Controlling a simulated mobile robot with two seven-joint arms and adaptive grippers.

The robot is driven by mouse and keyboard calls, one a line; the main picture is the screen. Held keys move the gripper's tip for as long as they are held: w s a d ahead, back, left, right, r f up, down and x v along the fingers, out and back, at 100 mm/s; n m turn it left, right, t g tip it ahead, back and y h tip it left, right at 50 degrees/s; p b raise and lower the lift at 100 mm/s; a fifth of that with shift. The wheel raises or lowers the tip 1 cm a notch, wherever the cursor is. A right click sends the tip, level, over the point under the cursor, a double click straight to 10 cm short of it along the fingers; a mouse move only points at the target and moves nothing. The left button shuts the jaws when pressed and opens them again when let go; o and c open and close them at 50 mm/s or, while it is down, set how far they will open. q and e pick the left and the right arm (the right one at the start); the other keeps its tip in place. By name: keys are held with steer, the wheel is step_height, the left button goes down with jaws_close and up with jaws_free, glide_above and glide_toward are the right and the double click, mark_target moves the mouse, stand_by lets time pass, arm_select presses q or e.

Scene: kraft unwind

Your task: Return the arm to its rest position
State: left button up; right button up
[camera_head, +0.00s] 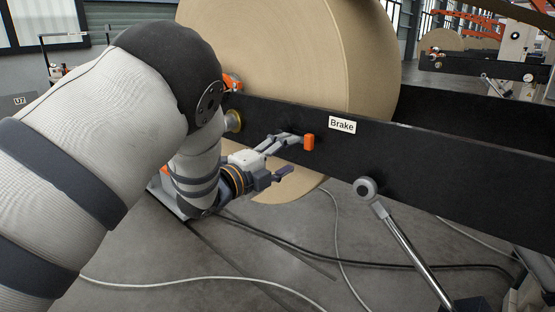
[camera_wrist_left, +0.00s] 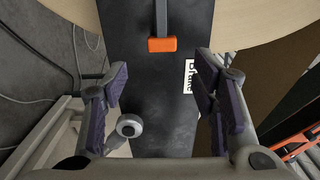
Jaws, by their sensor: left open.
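The orange handle of the brake lever (camera_head: 308,142) sits at the side of a black beam (camera_head: 440,165), left of the white "Brake" label (camera_head: 342,125). In the left wrist view the orange handle (camera_wrist_left: 162,45) shows at the end of a grey bar over the beam. My left gripper (camera_head: 289,158) is beside the beam, close to the handle in the head view. In the wrist view its purple-padded fingers (camera_wrist_left: 162,88) stand wide apart with nothing between them, and the handle lies beyond them. My right gripper is not in view.
A large kraft paper roll (camera_head: 290,50) stands behind the beam. A metal rod with a round end (camera_head: 366,188) rises against the beam on the right. Cables (camera_head: 250,283) lie on the grey concrete floor, which is otherwise open below the gripper.

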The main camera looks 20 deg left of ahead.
arm_select(q)
steer(key=shift+v, duration=1.8)
